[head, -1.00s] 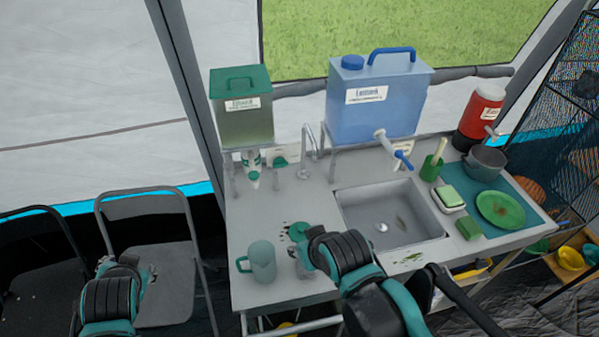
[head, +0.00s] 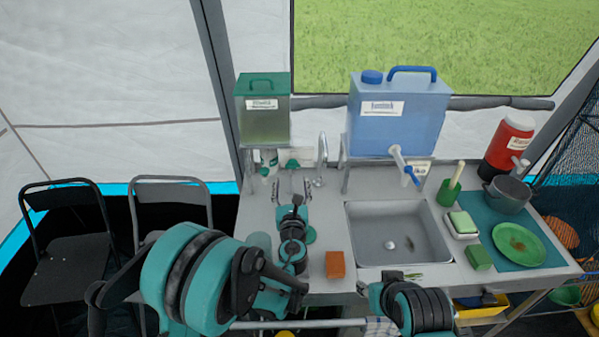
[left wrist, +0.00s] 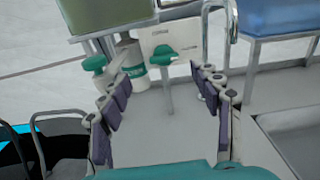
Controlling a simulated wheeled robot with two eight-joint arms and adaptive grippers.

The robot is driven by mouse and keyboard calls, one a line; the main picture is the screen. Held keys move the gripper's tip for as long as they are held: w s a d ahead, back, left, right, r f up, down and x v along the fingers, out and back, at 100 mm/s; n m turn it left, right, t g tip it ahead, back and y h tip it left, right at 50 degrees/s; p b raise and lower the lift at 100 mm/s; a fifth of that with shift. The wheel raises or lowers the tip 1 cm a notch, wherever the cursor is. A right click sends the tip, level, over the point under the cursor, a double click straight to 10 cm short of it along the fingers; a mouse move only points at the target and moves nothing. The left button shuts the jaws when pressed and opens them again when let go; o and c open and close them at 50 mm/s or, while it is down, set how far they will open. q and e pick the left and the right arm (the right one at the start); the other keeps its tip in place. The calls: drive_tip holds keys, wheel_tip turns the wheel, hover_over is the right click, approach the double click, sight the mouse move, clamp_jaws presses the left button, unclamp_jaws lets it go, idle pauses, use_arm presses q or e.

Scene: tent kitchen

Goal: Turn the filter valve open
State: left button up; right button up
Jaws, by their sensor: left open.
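In the left wrist view, a green valve handle (left wrist: 174,55) sits on a white labelled plate (left wrist: 163,38), with a pale spout below. Beside it are a white-and-green bottle-like cylinder (left wrist: 132,65) and a second green knob (left wrist: 95,63). I cannot tell for sure which one is the filter valve. In the head view the green handle shows small (head: 292,163), under the green tank (head: 264,105). My left gripper (left wrist: 160,85) is open and empty, its fingers apart on either side of the spout, short of the handle; it also shows in the head view (head: 292,185). My right gripper's fingers are not visible.
A blue water tank (head: 398,120) stands on a raised stand right of the green tank. A tall faucet (head: 321,160) rises between them, behind the sink (head: 392,225). An orange-brown block (head: 335,264) lies on the counter.

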sight(293, 167)
use_arm(q)
drive_tip(key=w, duration=0.2)
drive_tip(key=w+b, duration=0.1)
drive_tip(key=w, duration=0.4)
drive_tip(key=shift+w+d, duration=0.25)
drive_tip(key=shift+w, duration=0.15)
drive_tip(key=c, duration=1.2)
